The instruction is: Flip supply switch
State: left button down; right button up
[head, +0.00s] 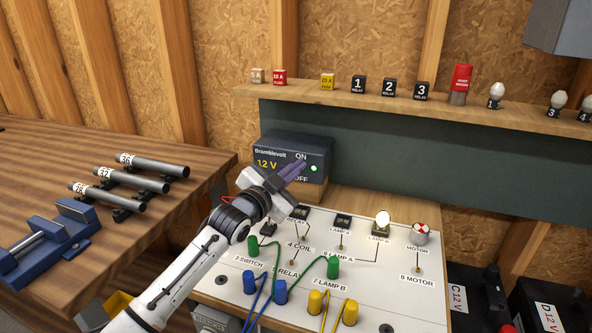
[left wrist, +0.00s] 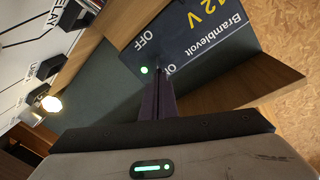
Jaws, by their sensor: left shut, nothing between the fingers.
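The supply (head: 272,150) is a dark box marked Bramblevolt 12 V, with ON above and OFF below on its front. Its green light (head: 313,168) is lit. My left gripper (head: 301,166) is shut and empty, with its fingertips at the box's front between ON and OFF. In the left wrist view the fingertips (left wrist: 162,72) are close to the supply face (left wrist: 200,40), beside the green light (left wrist: 144,70). The switch lever is hidden behind the fingers, and I cannot tell whether they touch it. My right gripper is in neither view.
The white circuit panel (head: 225,277) lies in front of the supply, with green, blue and yellow plugs and wires. Lamp B (head: 382,219) looks bright. A shelf (head: 440,101) above holds fuses and relays. Labelled tubes (head: 120,182) and a blue vise (head: 50,240) are on the left bench.

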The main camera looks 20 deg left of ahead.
pick_arm(q)
jog(key=shift+f, duration=0.15)
jog(key=shift+s+f+t+b, duration=0.1)
jog(key=shift+f+t+b, duration=0.1)
jog(key=shift+t+b, duration=0.25)
jog(key=shift+s+f, duration=0.2)
jog(key=shift+f, duration=0.35)
jog(key=v, duration=1)
jog(key=shift+s, duration=0.2)
jog(key=shift+a, duration=0.1)
